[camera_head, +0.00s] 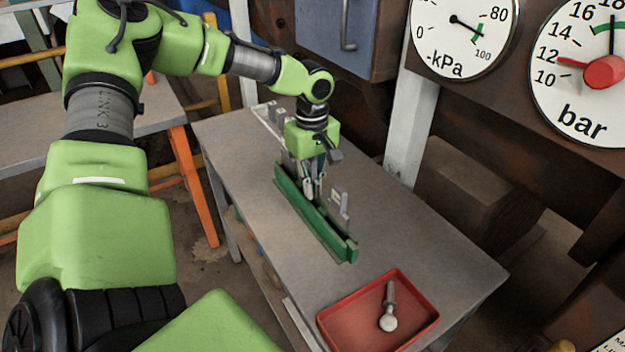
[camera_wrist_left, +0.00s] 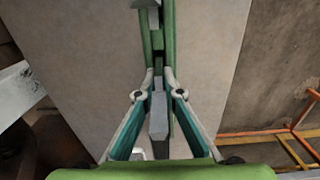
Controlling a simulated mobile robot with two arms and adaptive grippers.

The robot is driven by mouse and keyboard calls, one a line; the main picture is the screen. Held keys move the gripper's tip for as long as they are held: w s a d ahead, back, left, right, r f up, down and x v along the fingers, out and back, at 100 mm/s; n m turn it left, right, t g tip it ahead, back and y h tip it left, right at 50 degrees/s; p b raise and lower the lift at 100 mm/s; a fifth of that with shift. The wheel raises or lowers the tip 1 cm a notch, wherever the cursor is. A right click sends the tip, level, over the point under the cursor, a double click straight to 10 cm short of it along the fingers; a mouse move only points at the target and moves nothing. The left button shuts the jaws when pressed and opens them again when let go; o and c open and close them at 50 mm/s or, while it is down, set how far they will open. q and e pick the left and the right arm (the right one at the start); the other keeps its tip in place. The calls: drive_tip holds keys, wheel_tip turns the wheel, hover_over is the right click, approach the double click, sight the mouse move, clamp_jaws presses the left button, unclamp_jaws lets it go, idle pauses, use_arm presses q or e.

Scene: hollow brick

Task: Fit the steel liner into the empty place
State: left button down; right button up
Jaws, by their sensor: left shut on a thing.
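A long green holder (camera_head: 330,238) lies on the grey table; it also shows in the left wrist view (camera_wrist_left: 167,20). A grey steel piece (camera_head: 340,205) stands upright in its near part. My left gripper (camera_head: 313,190) is over the middle of the holder, pointing down. In the left wrist view its fingers (camera_wrist_left: 154,88) are shut on a grey block, seemingly the steel liner (camera_wrist_left: 158,115). A dark gap shows in the holder just beyond the fingertips. Whether the liner's lower end is inside the holder or above it is hidden by the fingers. My right gripper is out of view.
A red tray (camera_head: 341,332) with a ball-ended metal tool (camera_head: 388,315) sits at the table's near end. The table (camera_head: 420,235) is bare right of the holder. A blue-grey cabinet (camera_head: 345,45) stands behind.

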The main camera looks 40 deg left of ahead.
use_arm(q)
drive_tip(key=c, duration=2.1)
unclamp_jaws()
drive_tip(key=shift+r, duration=0.35)
wheel_tip(320, 180, up, 11)
drive_tip(key=shift+r, duration=0.15)
drive_tip(key=shift+s, duration=0.1)
